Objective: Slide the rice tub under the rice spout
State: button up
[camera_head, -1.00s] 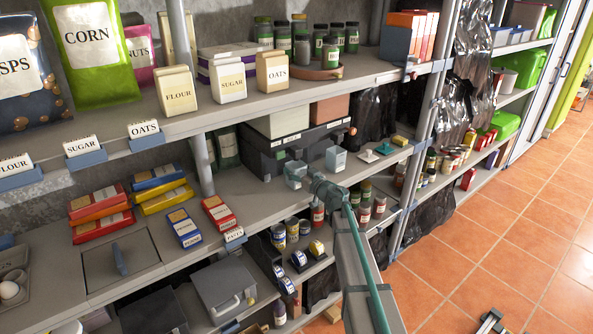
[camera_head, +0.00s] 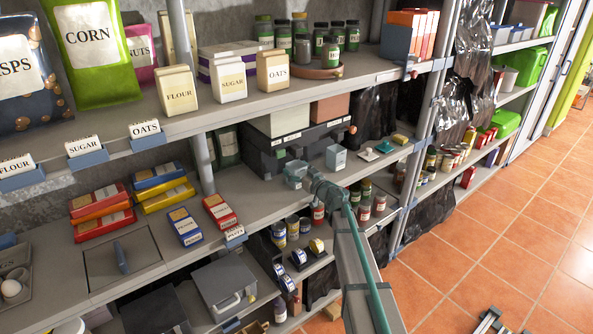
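My gripper (camera_head: 294,172) is over the middle shelf, at the end of the teal and grey arm that rises from the bottom of the head view. It is just in front of a dark grey case. It is small and seen from behind, so its finger opening cannot be made out. A small pale blue-grey box (camera_head: 336,157) stands to its right, apart from it. I cannot read a rice label on any tub. I cannot pick out the rice tub or the rice spout with certainty.
The dark grey case (camera_head: 318,141) with boxes on top stands behind my gripper. Flour (camera_head: 178,92), sugar (camera_head: 229,82) and oats (camera_head: 272,71) cartons stand on the upper shelf. A shelf post (camera_head: 203,165) is to the left. Several jars stand below right. The tiled floor (camera_head: 500,240) is largely clear.

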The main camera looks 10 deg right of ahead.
jog(key=shift+o, duration=0.7)
